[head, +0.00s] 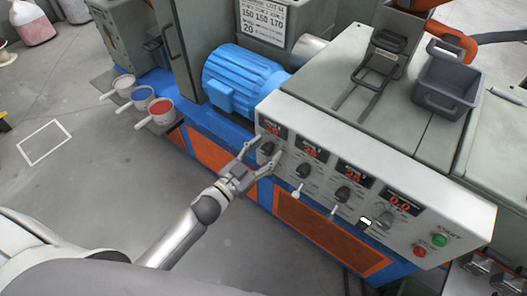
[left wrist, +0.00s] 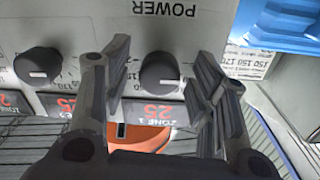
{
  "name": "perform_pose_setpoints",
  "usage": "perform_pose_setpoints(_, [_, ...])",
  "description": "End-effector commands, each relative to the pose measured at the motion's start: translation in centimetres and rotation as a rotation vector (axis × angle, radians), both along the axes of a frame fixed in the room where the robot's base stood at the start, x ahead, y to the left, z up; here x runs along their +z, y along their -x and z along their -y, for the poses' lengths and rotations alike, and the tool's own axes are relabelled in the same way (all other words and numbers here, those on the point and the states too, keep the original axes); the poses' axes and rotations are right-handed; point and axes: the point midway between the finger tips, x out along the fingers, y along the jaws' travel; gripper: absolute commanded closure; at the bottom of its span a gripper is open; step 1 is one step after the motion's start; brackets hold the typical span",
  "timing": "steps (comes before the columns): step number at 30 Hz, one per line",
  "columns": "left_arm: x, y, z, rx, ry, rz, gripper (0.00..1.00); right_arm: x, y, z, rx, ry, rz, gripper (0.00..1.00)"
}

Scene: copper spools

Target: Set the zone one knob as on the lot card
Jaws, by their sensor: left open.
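The zone one knob (head: 267,148) is the leftmost black knob on the sloping white control panel (head: 449,222). In the left wrist view the knob (left wrist: 160,72) sits between my left fingers, with a gap on each side; its white mark shows on the lower part. My left gripper (head: 262,157) is open, its fingertips at the panel around the knob. The zone one display (head: 271,128) is lit red; its digits are hard to read in the head view. The lot card (head: 264,20) on the machine shows 150 150 170 and 20 below. My right gripper is out of view.
More knobs, such as the second (head: 302,170), and red displays run right along the panel. Small levers (head: 297,193) stick out below. Green (head: 438,240) and red (head: 419,251) buttons are at the right end. A blue motor (head: 240,78) stands behind the panel's left end.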

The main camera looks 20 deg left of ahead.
Motion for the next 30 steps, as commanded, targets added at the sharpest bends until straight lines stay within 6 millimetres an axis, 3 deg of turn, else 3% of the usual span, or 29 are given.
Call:
perform_pose_setpoints(4, [-0.01, 0.02, 0.0, 0.0, 0.0, 0.0, 0.47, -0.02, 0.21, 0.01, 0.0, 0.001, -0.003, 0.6])
perform_pose_setpoints(15, [-0.01, 0.05, -0.01, 0.0, 0.0, 0.0, 0.94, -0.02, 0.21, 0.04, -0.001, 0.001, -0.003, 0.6])
perform_pose_setpoints(30, [0.08, 0.03, -0.02, 0.0, -0.154, 0.056, 0.94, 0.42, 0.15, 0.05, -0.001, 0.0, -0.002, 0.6])
